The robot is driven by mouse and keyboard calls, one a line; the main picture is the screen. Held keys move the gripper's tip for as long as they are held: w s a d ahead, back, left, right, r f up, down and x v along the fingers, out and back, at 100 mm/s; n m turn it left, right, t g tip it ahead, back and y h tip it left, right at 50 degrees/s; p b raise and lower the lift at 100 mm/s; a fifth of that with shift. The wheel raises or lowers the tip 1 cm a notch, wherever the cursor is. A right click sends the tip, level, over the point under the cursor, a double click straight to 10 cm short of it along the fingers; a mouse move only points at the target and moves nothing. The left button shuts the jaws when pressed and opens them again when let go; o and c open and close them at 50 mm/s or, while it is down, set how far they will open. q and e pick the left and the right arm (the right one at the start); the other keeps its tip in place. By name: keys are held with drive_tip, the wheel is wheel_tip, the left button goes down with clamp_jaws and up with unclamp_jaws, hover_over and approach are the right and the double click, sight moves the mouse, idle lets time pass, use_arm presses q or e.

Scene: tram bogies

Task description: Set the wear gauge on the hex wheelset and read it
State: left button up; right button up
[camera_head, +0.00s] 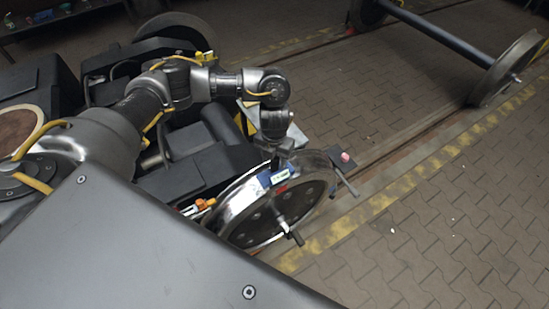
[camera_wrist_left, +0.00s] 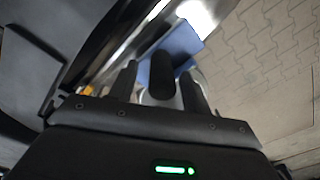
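The wear gauge (camera_head: 279,175), a blue block with a small light display, sits at the top rim of the near wheel (camera_head: 245,226), which has a shiny rim and a dark face with bolts. Whether it is fully seated on the rim I cannot tell. My left gripper (camera_head: 279,155) is just above the gauge. In the left wrist view the gripper (camera_wrist_left: 160,75) has its fingers on either side of a black upright handle, with a gap visible; the blue gauge body (camera_wrist_left: 184,46) shows beyond. The display cannot be read. My right gripper is out of view.
A bogie frame (camera_head: 205,170) with dark boxes stands behind the wheel. A dark plate with a red knob (camera_head: 345,157) is right of it. Another wheelset with a blue axle (camera_head: 437,33) stands at the upper right. Paved floor (camera_head: 440,230) is clear at right, beside a yellow-marked rail.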

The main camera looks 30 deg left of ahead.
use_arm(q)
wheel_tip(320, 180, up, 12)
drive_tip(key=p, duration=0.1)
drive_tip(key=shift+r, duration=0.25)
idle(0.4)
